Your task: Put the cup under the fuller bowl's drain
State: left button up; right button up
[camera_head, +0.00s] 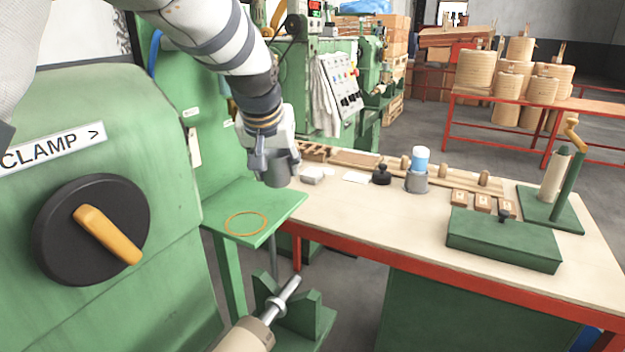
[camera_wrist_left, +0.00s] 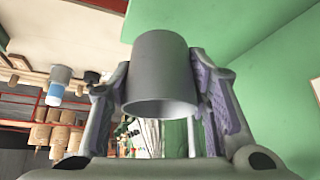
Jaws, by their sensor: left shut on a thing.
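My left gripper (camera_head: 277,160) is shut on a grey cup (camera_head: 277,178) and holds it in the air above the small green shelf. In the left wrist view the cup (camera_wrist_left: 160,70) sits between the two finger pads, with its round rim toward the camera. An orange ring (camera_head: 245,223) is marked on the green shelf (camera_head: 277,204), below and to the left of the cup. I cannot make out a bowl or a drain in either view. My right gripper is not in view.
A green machine with a black dial (camera_head: 91,229) and yellow handle fills the left. To the right, the workbench (camera_head: 345,224) carries a grey holder (camera_head: 416,183) with a blue and white bottle, a black weight (camera_head: 381,175), wooden blocks and a green box (camera_head: 503,239). A metal shaft (camera_head: 283,294) stands out below the shelf.

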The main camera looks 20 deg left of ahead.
aim_at(274, 183)
pick_arm(q)
jog(key=f, duration=0.2)
jog(key=a+f, duration=0.1)
jog(key=f, duration=0.1)
jog(key=shift+w+a, duration=0.1)
jog(key=shift+w, duration=0.2)
jog(key=shift+f, duration=0.15)
jog(key=shift+f, duration=0.2)
jog(key=o, duration=1.2)
jog(key=shift+c, duration=0.2)
jog(key=shift+r, duration=0.1)
jog(key=v, duration=1.2)
